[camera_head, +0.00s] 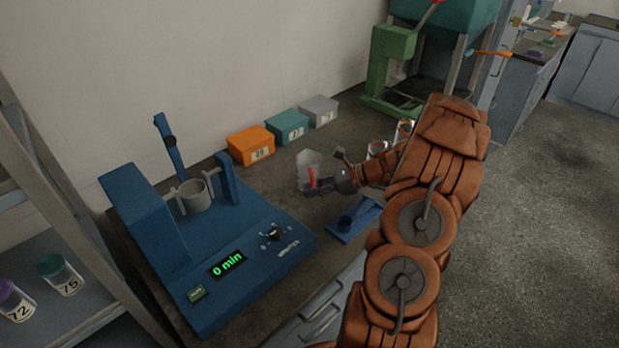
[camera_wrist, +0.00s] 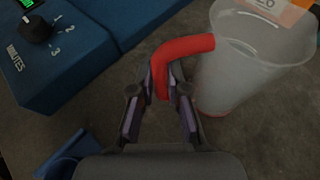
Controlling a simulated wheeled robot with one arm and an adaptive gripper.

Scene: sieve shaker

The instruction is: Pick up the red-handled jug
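The red-handled jug (camera_head: 306,166) is a clear, see-through vessel on the dark bench, just left of my gripper (camera_head: 336,181). In the wrist view the jug (camera_wrist: 245,65) is at the upper right, with its red handle (camera_wrist: 180,52) reaching left and bending down between the fingers. My gripper (camera_wrist: 165,88) has one finger on each side of the handle's lower part, and the fingers look closed on it. The jug looks upright, and I see no clear gap under it. The arm hides part of the gripper in the head view.
A blue shaker (camera_head: 235,260) reading "0 min" stands left, holding a grey cup. A blue stand (camera_head: 352,222) lies in front of the gripper. Orange (camera_head: 250,146), teal (camera_head: 287,127) and grey (camera_head: 320,110) boxes line the wall. Containers (camera_head: 377,149) stand behind my arm.

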